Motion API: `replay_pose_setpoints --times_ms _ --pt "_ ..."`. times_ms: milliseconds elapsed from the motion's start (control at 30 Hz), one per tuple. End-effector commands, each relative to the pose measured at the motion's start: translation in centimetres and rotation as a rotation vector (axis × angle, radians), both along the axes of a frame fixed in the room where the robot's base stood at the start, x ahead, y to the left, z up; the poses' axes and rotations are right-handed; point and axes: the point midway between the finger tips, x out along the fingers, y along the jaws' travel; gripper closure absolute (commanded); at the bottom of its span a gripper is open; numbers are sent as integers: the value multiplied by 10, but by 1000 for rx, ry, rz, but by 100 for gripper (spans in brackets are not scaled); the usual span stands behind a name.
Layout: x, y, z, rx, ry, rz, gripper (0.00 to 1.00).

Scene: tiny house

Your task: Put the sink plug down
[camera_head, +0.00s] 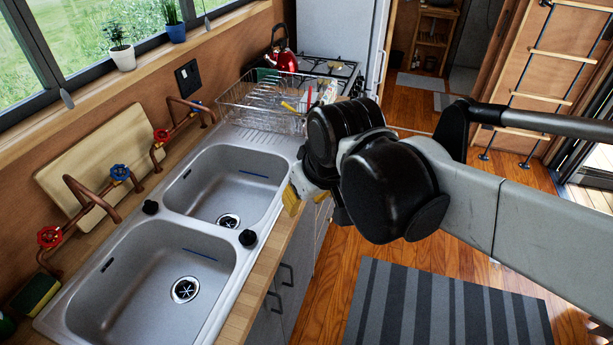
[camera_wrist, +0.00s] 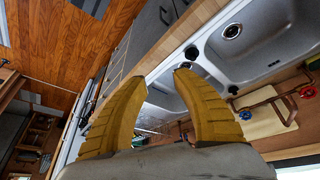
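Two black sink plugs rest on the rim of the steel double sink (camera_head: 130,255). One plug (camera_head: 248,237) is at the front end of the divider between the basins; it also shows in the wrist view (camera_wrist: 191,53), just beyond a fingertip. The other plug (camera_head: 150,207) is at the back end of the divider, and in the wrist view (camera_wrist: 233,89) it lies farther off. My gripper (camera_wrist: 161,75) has its yellow fingers apart with nothing seen between them. In the head view, my gripper (camera_head: 291,200) is above the counter's front edge, partly hidden by my wrist.
A wire dish rack (camera_head: 262,105) stands beyond the sink, with a stove and red kettle (camera_head: 283,58) behind it. Copper pipes with red and blue taps (camera_head: 120,172) run along the back. A striped rug (camera_head: 440,310) lies on the floor.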

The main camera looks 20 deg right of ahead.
Motion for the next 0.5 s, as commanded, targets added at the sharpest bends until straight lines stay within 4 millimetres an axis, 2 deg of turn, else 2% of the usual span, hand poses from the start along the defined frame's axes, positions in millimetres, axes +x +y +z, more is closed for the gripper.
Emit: replay_pose_setpoints --times_ms 33,200,333,500 --pt "-16 -10 0 12 -32 -45 67" --pt "-45 -29 -4 49 -126 -164 67" --pt "-55 -35 -7 63 -160 -205 67" --pt "-56 -37 -7 68 -169 -215 67"
